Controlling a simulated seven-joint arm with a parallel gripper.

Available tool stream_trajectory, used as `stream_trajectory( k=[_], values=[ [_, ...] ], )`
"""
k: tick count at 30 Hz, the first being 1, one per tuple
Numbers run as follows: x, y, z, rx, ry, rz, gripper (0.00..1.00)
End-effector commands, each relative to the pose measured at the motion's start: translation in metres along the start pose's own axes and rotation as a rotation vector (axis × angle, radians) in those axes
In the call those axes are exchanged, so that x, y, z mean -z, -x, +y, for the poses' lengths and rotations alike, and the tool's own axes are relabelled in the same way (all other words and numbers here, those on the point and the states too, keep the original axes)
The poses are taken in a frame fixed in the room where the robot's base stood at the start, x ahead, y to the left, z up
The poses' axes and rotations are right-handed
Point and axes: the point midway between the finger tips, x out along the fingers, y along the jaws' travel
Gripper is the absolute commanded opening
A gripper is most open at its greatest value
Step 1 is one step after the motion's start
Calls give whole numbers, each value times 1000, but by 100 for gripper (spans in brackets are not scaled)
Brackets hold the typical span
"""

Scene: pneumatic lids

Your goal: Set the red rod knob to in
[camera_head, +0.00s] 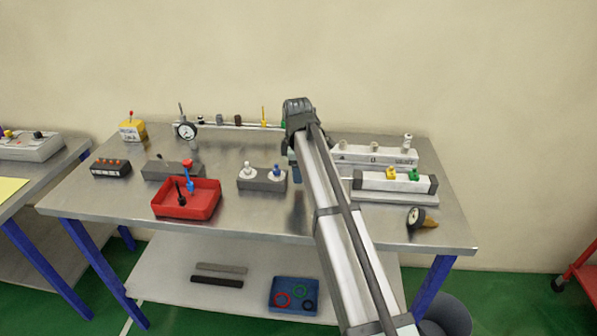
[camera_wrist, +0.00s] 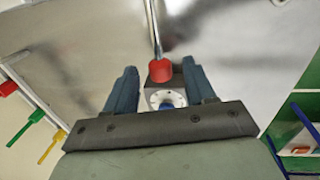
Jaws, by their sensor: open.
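In the wrist view the red knob (camera_wrist: 160,70) sits on the end of a thin metal rod that runs up out of the picture. My gripper (camera_wrist: 159,80) is open, with one blue finger to the left of the knob and one to the right. The knob appears between the fingertips, with a visible gap on both sides; its depth relative to them is hard to tell. In the head view my gripper (camera_head: 296,170) is over the middle of the table, mostly hidden by my arm. The red knob and its rod cannot be made out there.
A grey block with a white and a blue knob (camera_head: 262,180) stands left of my gripper. A red tray (camera_head: 170,213) is further left. White valve blocks (camera_head: 375,158) stand to the right. A rail with coloured levers (camera_wrist: 36,117) runs along the back.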

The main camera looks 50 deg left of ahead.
Motion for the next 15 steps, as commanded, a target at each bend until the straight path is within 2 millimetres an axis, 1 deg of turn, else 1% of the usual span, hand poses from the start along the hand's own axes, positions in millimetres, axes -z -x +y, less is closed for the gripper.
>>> stream_trajectory(
  k=[3, 6, 15],
  values=[
    [0, -8, 0, 0, 0, 0, 55],
    [0, -11, 0, 0, 0, 0, 55],
    [0, -12, 0, 0, 0, 0, 54]
  ],
)
